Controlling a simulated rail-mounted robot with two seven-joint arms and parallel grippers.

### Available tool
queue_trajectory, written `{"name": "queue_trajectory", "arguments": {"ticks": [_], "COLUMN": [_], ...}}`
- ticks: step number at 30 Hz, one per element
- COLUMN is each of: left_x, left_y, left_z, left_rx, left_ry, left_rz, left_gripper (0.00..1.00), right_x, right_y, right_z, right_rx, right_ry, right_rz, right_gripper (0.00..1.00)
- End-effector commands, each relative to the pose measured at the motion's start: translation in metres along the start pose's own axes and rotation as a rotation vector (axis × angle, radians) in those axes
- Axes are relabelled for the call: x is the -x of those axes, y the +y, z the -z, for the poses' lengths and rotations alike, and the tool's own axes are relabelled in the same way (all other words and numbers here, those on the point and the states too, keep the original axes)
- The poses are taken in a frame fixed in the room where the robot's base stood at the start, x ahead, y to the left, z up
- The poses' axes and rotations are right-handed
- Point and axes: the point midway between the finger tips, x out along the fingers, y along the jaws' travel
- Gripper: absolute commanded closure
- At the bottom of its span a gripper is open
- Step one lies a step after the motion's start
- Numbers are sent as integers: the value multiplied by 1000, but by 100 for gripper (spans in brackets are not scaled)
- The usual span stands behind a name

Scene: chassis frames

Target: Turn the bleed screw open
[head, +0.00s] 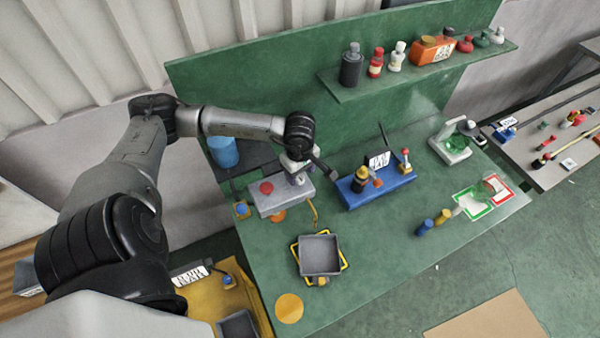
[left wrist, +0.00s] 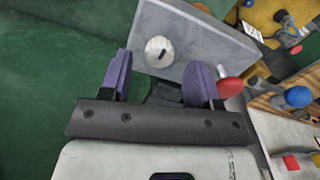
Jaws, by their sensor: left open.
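A grey block (head: 270,201) stands on the green bench, with a red round knob (head: 266,188) on it. In the left wrist view the grey block (left wrist: 205,38) carries a white round knob (left wrist: 153,48) with a short dark mark, which may be the bleed screw; the red knob (left wrist: 230,87) is to its right. My left gripper (head: 303,172) is over the block's right end. In the left wrist view its purple-padded fingers (left wrist: 159,78) are open and apart, with the white knob beyond the gap between them. Nothing is held. My right gripper is out of view.
A blue fixture (head: 385,189) with small posts stands to the right. A grey tray (head: 319,256) with a yellow border lies in front. A shelf (head: 360,90) with several bottles is behind. Clear bench lies at the front middle.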

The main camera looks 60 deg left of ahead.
Motion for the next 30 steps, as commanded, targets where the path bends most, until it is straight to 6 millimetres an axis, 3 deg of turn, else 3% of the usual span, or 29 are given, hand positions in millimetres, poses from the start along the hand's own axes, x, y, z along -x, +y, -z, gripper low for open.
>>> {"name": "queue_trajectory", "arguments": {"ticks": [9, 19, 30], "left_x": [-21, -22, -22], "left_y": [0, 0, 0], "left_z": [0, 0, 0], "left_rx": [0, 0, 0], "left_ry": [-1, -1, -1], "left_rz": [-1, -1, -1], "left_gripper": [43, 44, 80], "right_x": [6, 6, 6], "right_y": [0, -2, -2], "right_z": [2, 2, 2], "right_rx": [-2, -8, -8], "right_ry": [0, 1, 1], "right_rz": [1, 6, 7], "right_gripper": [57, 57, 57]}}
